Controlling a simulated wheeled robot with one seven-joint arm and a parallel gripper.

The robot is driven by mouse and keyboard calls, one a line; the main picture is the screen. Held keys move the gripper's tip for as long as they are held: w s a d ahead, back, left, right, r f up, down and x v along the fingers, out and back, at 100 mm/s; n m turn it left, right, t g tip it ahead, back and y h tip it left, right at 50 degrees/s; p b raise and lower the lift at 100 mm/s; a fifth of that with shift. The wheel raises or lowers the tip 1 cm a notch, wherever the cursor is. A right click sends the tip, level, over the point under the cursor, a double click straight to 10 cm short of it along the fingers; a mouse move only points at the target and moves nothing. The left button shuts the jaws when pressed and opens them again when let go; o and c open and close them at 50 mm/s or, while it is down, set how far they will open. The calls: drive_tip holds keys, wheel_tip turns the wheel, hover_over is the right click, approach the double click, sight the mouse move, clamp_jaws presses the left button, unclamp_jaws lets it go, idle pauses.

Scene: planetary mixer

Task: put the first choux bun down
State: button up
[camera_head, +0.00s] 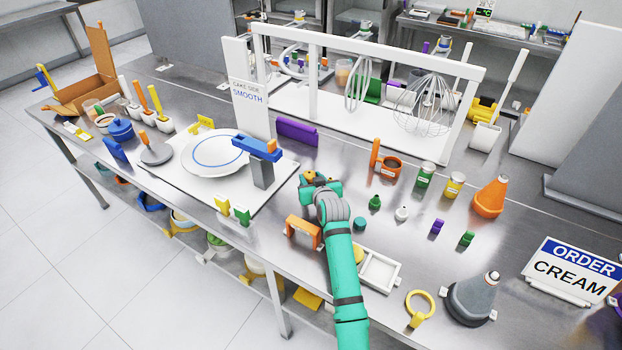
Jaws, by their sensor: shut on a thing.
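My gripper (312,185), at the end of my teal arm, is over the steel table near the right edge of the white board. It is shut on a small golden-yellow thing, which I take to be the first choux bun (309,175); the jaws and wrist hide much of it. A white plate with a blue ring (213,153) lies on the white board to the left of the gripper, apart from it. A white tray (381,270) is at the right of my arm, with a rounded yellow thing (358,256) at its left side, partly hidden by the arm.
A grey post with a blue and orange top (261,160) stands between plate and gripper. An orange arch (302,231) is just in front of the gripper. Small bottles and an orange cone (491,198) stand to the right. A white frame with whisks (366,57) is behind.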

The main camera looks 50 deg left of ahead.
drive_tip(key=o, duration=0.7)
drive_tip(key=shift+f, duration=0.1)
